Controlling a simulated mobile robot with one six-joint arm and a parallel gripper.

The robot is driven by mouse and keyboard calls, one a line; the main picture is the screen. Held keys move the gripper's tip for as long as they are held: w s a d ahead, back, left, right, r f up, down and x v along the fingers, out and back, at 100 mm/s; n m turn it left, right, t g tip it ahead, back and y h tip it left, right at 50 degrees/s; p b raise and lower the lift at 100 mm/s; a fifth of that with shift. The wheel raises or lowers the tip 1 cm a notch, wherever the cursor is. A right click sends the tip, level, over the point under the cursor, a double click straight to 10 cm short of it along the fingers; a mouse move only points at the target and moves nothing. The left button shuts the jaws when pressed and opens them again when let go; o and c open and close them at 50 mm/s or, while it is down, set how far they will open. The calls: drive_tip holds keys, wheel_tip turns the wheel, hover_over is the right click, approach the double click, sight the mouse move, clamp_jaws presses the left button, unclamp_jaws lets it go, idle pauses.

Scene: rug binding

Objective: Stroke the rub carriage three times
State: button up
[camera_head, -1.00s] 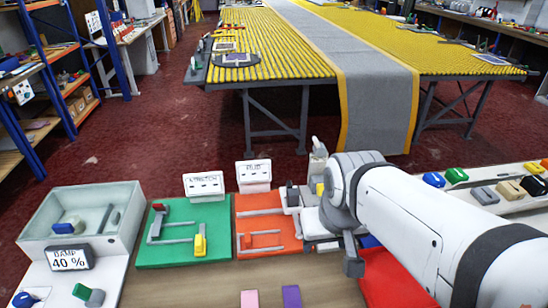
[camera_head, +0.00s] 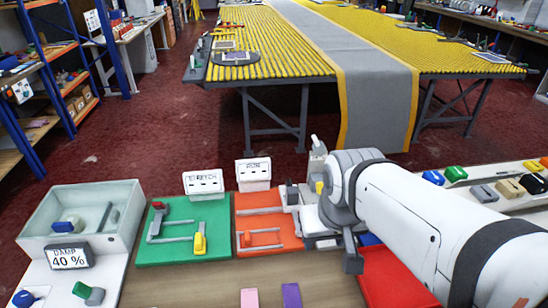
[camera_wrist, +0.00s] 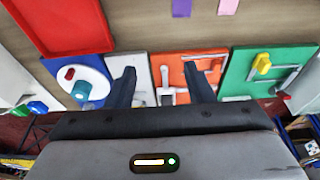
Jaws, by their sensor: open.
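Which part is the rub carriage I cannot tell for sure. In the wrist view the orange board (camera_wrist: 180,63) also shows, with a grey upright piece (camera_wrist: 166,78) between my fingers in the picture. My gripper (camera_wrist: 160,88) is open and empty, seen over the border of the orange and white boards. In the head view my arm hides its fingertips.
The green board (camera_head: 180,258) with a yellow block (camera_head: 199,243) lies left of the orange one. A grey tray (camera_head: 38,212) stands further left. A red tray (camera_head: 395,285) lies under my arm. Pink (camera_head: 249,298) and purple (camera_head: 291,295) strips lie in front.

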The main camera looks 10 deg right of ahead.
drive_tip(key=shift+g, duration=0.4)
drive_tip(key=w, duration=0.3)
drive_tip(key=w+r, duration=0.1)
drive_tip(key=w, duration=0.2)
drive_tip(key=w+r, duration=0.1)
drive_tip(key=w, duration=0.2)
drive_tip(key=shift+w+d, duration=0.1)
drive_tip(key=shift+c, duration=0.9)
drive_tip(key=g+b, duration=0.1)
drive_tip(key=g, duration=0.1)
hover_over(289, 182)
wheel_tip(289, 182, down, 9)
drive_tip(key=shift+f, duration=0.1)
drive_tip(key=shift+w+f, duration=0.1)
drive_tip(key=shift+f, duration=0.1)
wheel_tip(289, 182, down, 8)
drive_tip(key=shift+r, duration=0.25)
drive_tip(key=shift+c, duration=0.4)
clamp_jaws()
